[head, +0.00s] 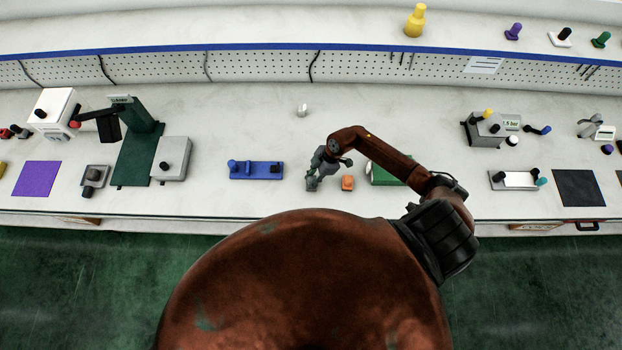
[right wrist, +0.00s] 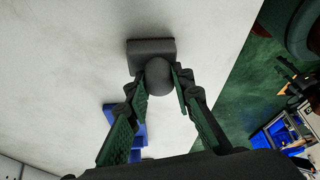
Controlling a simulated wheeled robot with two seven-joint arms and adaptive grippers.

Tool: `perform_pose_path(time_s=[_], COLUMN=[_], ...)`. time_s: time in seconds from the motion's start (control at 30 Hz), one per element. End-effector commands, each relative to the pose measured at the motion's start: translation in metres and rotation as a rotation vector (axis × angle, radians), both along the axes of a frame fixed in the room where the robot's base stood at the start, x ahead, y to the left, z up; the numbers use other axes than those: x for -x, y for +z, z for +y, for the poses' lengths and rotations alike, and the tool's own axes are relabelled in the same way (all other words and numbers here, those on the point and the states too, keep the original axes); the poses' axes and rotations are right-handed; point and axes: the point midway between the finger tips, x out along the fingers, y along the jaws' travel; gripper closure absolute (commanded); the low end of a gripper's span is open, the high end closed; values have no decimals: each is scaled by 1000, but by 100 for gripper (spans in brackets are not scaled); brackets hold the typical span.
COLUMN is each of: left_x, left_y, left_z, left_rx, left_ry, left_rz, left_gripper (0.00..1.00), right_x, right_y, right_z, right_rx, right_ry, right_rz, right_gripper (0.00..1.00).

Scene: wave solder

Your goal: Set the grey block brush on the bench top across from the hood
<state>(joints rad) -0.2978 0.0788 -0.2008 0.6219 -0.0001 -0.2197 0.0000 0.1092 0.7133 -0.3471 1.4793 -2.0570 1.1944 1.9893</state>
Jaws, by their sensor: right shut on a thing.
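My right gripper (head: 318,166) is over the bench top (head: 240,110), right of the blue fixture. In the right wrist view its two green-padded fingers (right wrist: 160,78) are shut on the round dark knob of the grey block brush (right wrist: 150,47). The brush's block lies beyond the fingertips, close over the white surface; I cannot tell if it touches. In the head view the brush (head: 312,184) is small and partly hidden by the gripper. I cannot tell for sure which thing is the hood. My left gripper is not in view.
A green item (head: 385,175) is partly under my arm. A small whitish knob (head: 302,110) stands behind. The bench's front edge is close.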

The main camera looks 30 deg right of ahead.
Motion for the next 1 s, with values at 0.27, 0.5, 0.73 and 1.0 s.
perform_pose_path(time_s=[0.27,0.5,0.73,1.0], left_x=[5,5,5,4], left_y=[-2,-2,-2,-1], left_z=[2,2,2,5], left_rx=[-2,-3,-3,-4], left_ry=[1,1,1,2], left_rz=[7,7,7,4], left_gripper=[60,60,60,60], right_x=[0,0,0,0], right_y=[-4,-3,-3,-2], right_z=[0,0,0,-1], right_rx=[-1,0,0,1], right_ry=[0,1,0,0], right_rz=[0,0,0,0], right_gripper=[78,61,58,58])
